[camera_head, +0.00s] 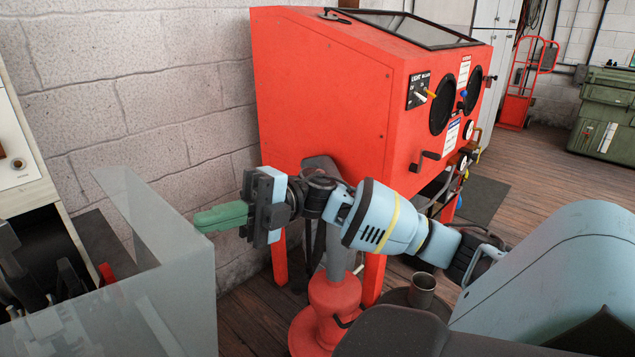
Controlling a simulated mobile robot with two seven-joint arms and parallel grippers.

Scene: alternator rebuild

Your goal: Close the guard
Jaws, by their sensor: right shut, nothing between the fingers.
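The guard (178,305) is a clear, greyish panelled shield at the lower left. Its panels stand upright around the near side of a machine and meet at a corner. My right gripper (218,217) has green fingers, which are shut and empty. They point left, beside the guard's upper edge; I cannot tell whether they touch it. My left gripper is not in view.
The machine (22,160) behind the guard has a cream front and dark parts. A red blasting cabinet (325,100) stands behind my right arm. A red pedestal (332,298) and a metal cup (422,290) are below the arm. A brick wall is behind.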

